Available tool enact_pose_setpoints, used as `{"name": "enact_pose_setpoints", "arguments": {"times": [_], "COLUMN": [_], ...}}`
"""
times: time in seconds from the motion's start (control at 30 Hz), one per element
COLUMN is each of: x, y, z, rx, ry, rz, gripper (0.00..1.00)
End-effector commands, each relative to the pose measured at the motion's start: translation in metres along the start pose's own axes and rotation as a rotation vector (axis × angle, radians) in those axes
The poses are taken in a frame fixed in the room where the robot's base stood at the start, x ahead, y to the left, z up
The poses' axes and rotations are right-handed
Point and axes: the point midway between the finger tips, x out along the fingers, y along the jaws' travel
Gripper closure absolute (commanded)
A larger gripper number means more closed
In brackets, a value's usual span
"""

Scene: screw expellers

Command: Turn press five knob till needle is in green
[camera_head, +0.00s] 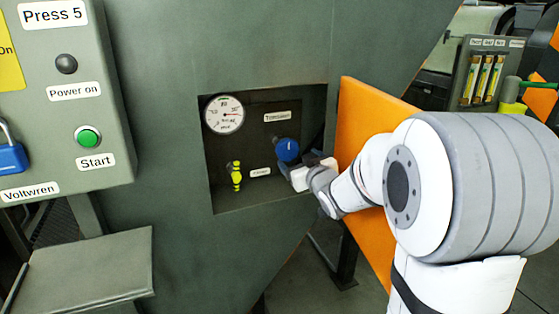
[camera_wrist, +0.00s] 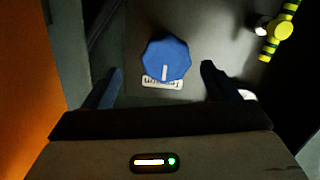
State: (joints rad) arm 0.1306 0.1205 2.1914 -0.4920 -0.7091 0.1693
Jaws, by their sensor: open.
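The blue knob (camera_head: 287,150) is inside the recess of press five, under a label. In the wrist view the blue knob (camera_wrist: 165,58) is faceted with a white mark at its lower edge, partly over a white label (camera_wrist: 163,83). The round white gauge (camera_head: 225,115) is at the recess's upper left. My gripper (camera_head: 293,172) is at the recess, close to the knob. In the wrist view my gripper (camera_wrist: 158,82) is open, its fingers apart on either side below the knob, not closed on it.
A yellow-and-black valve handle (camera_head: 236,176) is low in the recess; it also shows in the wrist view (camera_wrist: 278,33). An open orange door (camera_head: 358,130) stands right of the recess, beside my arm. The Press 5 control box (camera_head: 110,130) is at left, with a grey shelf (camera_head: 85,270) below.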

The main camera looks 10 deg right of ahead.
Motion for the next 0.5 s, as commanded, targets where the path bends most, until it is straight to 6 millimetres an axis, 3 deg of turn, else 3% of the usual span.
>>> {"name": "enact_pose_setpoints", "arguments": {"times": [0.03,0.27,0.5], "x": [0.006,0.020,0.057], "y": [-0.002,-0.006,-0.008], "z": [0.006,0.000,-0.004], "rx": [-0.003,-0.007,-0.007], "ry": [0.034,0.101,0.100], "rz": [-0.016,-0.045,-0.045], "gripper": [0.16,0.16,0.16]}}
